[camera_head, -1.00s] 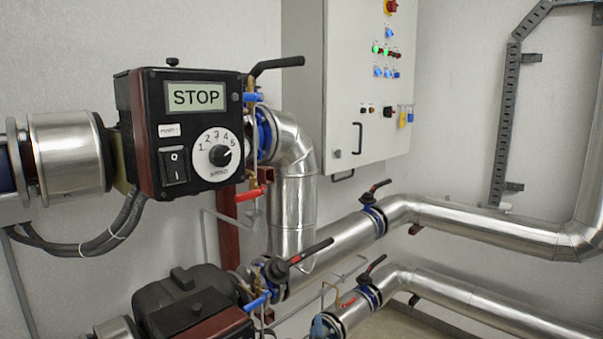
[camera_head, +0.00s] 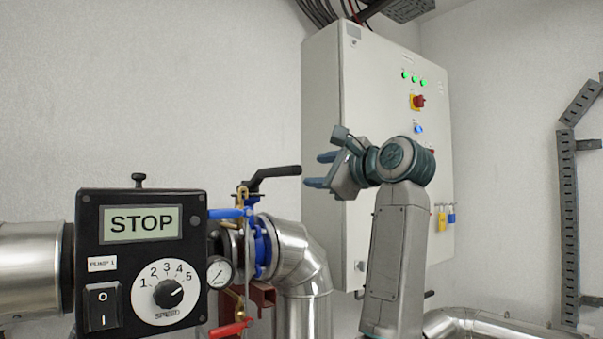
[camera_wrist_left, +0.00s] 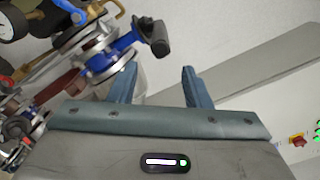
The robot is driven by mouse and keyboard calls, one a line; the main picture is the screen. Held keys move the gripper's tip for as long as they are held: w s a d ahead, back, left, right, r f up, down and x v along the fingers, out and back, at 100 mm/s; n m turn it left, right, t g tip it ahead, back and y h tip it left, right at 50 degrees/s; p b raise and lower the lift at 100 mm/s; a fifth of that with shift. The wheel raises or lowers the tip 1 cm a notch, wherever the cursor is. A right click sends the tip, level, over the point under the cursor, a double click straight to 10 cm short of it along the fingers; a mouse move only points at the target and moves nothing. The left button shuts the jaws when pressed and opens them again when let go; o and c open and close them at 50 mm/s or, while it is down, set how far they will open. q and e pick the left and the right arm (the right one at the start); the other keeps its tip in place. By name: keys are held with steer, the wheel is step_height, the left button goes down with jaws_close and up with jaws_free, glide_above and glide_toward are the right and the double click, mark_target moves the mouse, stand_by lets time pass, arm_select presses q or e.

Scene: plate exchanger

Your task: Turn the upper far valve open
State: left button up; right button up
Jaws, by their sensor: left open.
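The upper valve has a black lever handle (camera_head: 272,174) that points right and slightly up, above a blue flange (camera_head: 264,247) on the silver pipe. My left gripper (camera_head: 319,170) is open and empty, to the right of the lever's end, with its fingers pointing left. A gap shows between the fingertips and the lever in the head view. In the left wrist view, the gripper (camera_wrist_left: 158,75) has its two blue-grey fingers spread. The black lever end (camera_wrist_left: 154,36) shows beyond them there, nearer the left finger. My right gripper is not in view.
The black pump controller (camera_head: 140,250) reading STOP stands left of the valve. A small blue handle (camera_head: 227,213), a gauge (camera_head: 219,272) and a red handle (camera_head: 231,328) sit close beside it. A white control cabinet (camera_head: 322,120) stands behind my arm. The space above the lever is clear.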

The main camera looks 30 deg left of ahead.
mark_target(289, 171)
arm_select(q)
steer(key=a+p, duration=0.1)
steer(key=a, duration=0.2)
steer(key=a+r+p, duration=0.1)
steer(key=shift+w+a+p, duration=0.2)
steer(key=shift+w+p, duration=0.1)
steer(key=shift+w, duration=0.1)
steer(key=p+x, duration=0.2)
steer(key=x, duration=0.3)
steer(key=shift+w+a+f+p, duration=0.15)
steer(key=shift+w+a+p, duration=0.1)
steer(key=shift+p, duration=0.1)
steer(key=shift+w+a, duration=0.15)
steer(key=shift+a, duration=0.3)
steer(key=shift+f, duration=0.1)
steer(key=shift+d, duration=0.1)
jaws_close()
